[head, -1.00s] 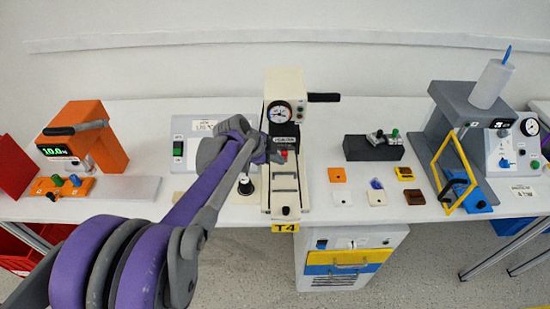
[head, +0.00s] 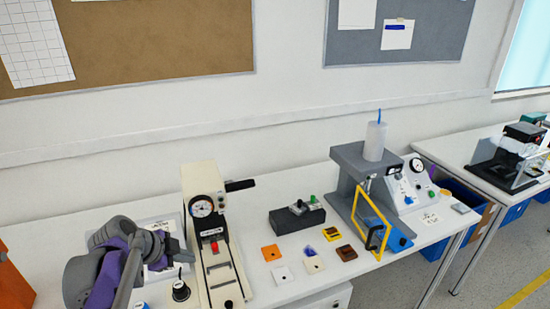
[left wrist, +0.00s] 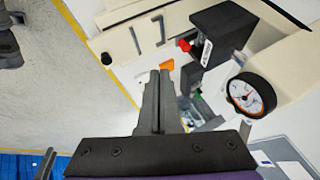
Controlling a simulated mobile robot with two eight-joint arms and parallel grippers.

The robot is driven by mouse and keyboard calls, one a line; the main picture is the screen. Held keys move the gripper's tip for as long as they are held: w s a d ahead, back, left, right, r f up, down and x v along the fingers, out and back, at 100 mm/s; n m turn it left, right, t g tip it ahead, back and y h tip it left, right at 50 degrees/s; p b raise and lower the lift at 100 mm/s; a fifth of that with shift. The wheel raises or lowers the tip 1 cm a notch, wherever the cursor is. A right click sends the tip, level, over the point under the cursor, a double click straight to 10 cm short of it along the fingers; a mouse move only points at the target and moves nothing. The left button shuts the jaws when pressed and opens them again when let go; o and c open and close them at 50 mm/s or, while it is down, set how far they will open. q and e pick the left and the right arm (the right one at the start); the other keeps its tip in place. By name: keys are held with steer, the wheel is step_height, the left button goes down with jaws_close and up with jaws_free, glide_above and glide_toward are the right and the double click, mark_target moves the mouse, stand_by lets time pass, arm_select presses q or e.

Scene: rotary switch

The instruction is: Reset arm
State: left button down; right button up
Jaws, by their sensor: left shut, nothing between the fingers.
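My left gripper (head: 186,256) is in the lower left of the head view, at the end of my purple and grey arm. In the left wrist view its two fingers (left wrist: 158,80) lie together, shut with nothing between them. In the head view a black rotary knob with a white top (head: 181,291) stands on the table just below the gripper, apart from it. The cream press with a round gauge (head: 205,235) stands right of the gripper. My right gripper is not in view.
Right of the press are a dark block with knobs (head: 297,217), several small coloured tiles (head: 270,253), and a grey machine with a yellow frame (head: 350,160). An orange device (head: 14,285) is at the left edge. White table shows between the tiles and the grey machine.

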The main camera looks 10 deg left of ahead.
arm_select(q)
steer(key=s+d+f+n+y, duration=0.1)
steer(key=s+d+f+n, duration=0.1)
steer(key=s+d+n, duration=0.2)
steer(key=s+d+f+n+g+y+p, duration=0.1)
steer(key=s+d+f+n, duration=0.2)
steer(key=s+d+n, duration=0.2)
steer(key=s+d+f+n+p, duration=0.1)
steer(key=s+d+f+n, duration=0.2)
steer(key=s, duration=0.7)
steer(key=shift+d+f+n+y, duration=0.25)
steer(key=shift+d+n+y, duration=0.15)
steer(key=shift+d+n, duration=0.35)
